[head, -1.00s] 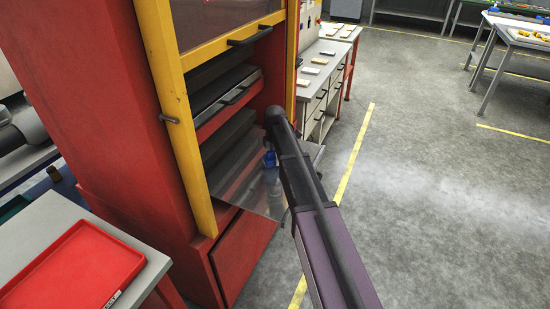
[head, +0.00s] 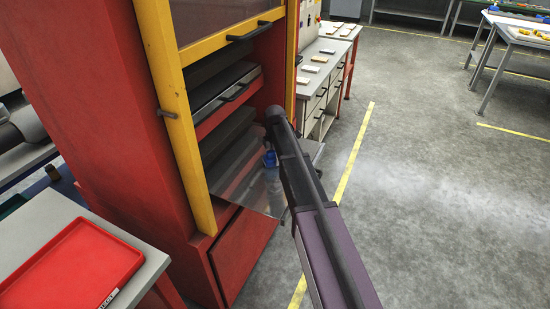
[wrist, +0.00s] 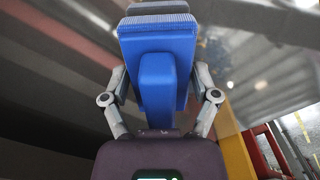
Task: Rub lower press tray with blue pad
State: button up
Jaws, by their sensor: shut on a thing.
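In the head view, the pad (head: 270,158) is a small blue patch beside my arm, over the lower press tray (head: 252,193). This tray is a shiny grey plate sticking out of the press's lower opening. It also shows as a reflective surface in the wrist view (wrist: 250,75). The pad's ribbed face is at or very near the tray; contact is unclear.
The red press with yellow posts (head: 175,120) frames the tray. Open floor (head: 430,200) lies right.

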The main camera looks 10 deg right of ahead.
aim_at(271, 164)
jog(key=shift+f+b, duration=0.35)
jog(key=shift+f, duration=0.05)
jog(key=shift+s+a+r, duration=0.1)
jog(key=shift+s+a, duration=0.45)
jog(key=shift+s, duration=0.2)
jog(key=shift+s+a+r, duration=0.1)
jog(key=shift+s+a, duration=0.4)
jog(key=shift+s, duration=0.2)
jog(key=shift+s+a+f, duration=0.1)
jog(key=shift+s+a, duration=0.4)
jog(key=shift+s, duration=0.2)
jog(key=shift+s+a+f, duration=0.1)
jog(key=shift+s+a, duration=0.35)
jog(key=shift+s, duration=0.3)
jog(key=shift+a, duration=0.15)
jog(key=shift+s+a+r, duration=0.1)
jog(key=shift+s+a, duration=0.4)
jog(key=shift+s, duration=0.2)
jog(key=shift+s+a, duration=0.5)
jog(key=shift+s, duration=0.15)
